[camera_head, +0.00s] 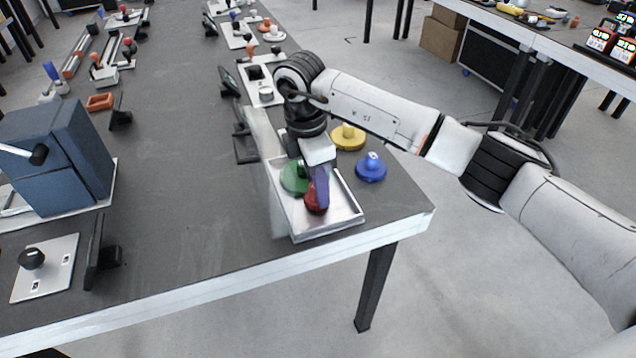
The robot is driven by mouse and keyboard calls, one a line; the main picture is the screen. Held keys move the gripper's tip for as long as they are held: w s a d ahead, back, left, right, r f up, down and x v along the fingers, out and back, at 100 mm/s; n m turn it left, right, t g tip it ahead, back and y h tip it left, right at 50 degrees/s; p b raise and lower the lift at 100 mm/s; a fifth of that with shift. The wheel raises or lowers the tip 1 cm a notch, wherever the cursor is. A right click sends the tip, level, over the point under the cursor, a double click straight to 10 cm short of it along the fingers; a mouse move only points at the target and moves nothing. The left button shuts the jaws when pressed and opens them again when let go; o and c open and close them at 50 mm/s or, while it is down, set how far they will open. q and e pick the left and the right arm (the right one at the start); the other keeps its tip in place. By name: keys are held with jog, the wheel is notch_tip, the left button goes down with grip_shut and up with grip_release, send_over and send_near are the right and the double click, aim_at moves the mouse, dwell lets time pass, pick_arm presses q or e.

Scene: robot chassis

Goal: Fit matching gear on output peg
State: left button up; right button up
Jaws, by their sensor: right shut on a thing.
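My right gripper (319,189) points down over a shallow silver tray (346,216) near the table's right front corner. It is shut on a red piece (316,206), apparently a gear, low over or touching the tray; I cannot tell which. A green gear with a knob (293,180) is at the tray's upper left, partly hidden by the gripper. A yellow gear (349,140) lies on the table behind the tray. A blue gear (371,170) lies to the tray's right, near the table edge. No bare peg can be made out. My left gripper is out of view.
A clear upright panel (262,160) stands along the tray's left side. A blue box (72,150) and a white plate with a black knob (55,270) are at the left. The middle of the dark table (180,180) is free. More devices line the far end.

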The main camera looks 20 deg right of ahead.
aim_at(312, 186)
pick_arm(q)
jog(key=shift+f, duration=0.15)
pick_arm(e)
jog(key=shift+f, duration=0.3)
jog(key=o, duration=0.8)
jog(key=shift+r+p, duration=0.45)
jog(key=shift+r, duration=0.3)
jog(key=shift+a+r+p, duration=0.2)
jog(key=shift+r+p, duration=0.5)
jog(key=shift+r, duration=0.35)
jog(key=shift+r+p, duration=0.5)
jog(key=shift+r, duration=0.15)
jog(key=shift+a+r+p, duration=0.15)
jog(key=shift+r+p, duration=0.3)
jog(key=shift+r, duration=0.2)
pick_arm(q)
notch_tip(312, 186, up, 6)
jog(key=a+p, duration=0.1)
jog(key=p, duration=0.2)
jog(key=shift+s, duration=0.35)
pick_arm(e)
jog(key=r, duration=0.4)
jog(key=shift+a+r, duration=0.3)
jog(key=shift+r, duration=0.05)
